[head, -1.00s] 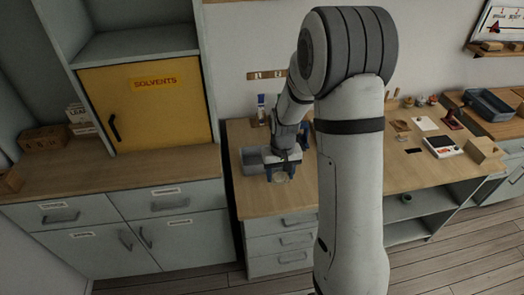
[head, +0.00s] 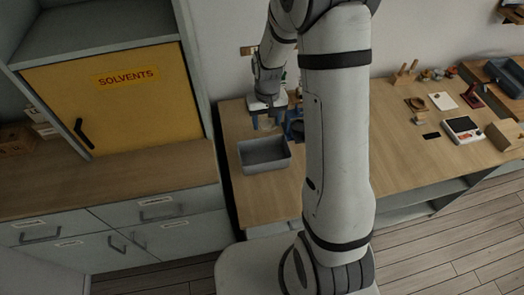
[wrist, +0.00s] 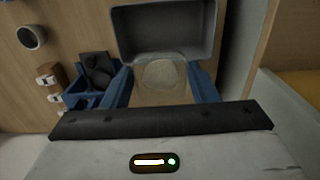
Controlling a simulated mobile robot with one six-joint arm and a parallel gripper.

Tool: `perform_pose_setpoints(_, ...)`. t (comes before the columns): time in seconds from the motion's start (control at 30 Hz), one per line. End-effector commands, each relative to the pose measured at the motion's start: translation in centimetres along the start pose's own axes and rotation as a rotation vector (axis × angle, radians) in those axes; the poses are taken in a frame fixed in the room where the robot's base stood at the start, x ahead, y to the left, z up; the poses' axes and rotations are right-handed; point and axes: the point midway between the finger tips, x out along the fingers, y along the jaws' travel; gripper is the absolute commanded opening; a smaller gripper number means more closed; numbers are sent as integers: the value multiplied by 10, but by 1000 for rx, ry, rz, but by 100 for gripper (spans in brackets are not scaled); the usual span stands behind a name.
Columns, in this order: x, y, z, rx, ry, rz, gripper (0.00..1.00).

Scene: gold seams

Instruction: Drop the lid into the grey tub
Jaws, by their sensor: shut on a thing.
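The grey tub (head: 265,166) stands open on the workbench at the left end, and its inside looks empty in the head view. It also shows at the top of the wrist view (wrist: 165,52). My gripper (head: 267,122) is just behind the tub in the head view. In the wrist view its blue fingers (wrist: 160,88) are shut on the lid (wrist: 163,75), a pale, see-through piece with a round outline. The lid overlaps the tub's near edge in that view; I cannot tell its height above the bench.
A blue holder (wrist: 80,100) with dark contents is beside my gripper. A dark round cup (wrist: 32,38) stands farther left in the wrist view. The yellow solvents cabinet (head: 110,100) is left of the bench. A white device (head: 462,130) and small items lie to the right.

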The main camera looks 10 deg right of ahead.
Motion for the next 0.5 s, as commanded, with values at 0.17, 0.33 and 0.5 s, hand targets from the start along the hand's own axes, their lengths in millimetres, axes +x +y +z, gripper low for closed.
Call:
perform_pose_setpoints(0.17, 21, 4, 0, 9, -1, 0, 29)
perform_pose_setpoints(0.33, 42, 6, 0, 14, -2, 0, 29)
perform_pose_setpoints(0.5, 54, 7, 0, 16, -1, 0, 29)
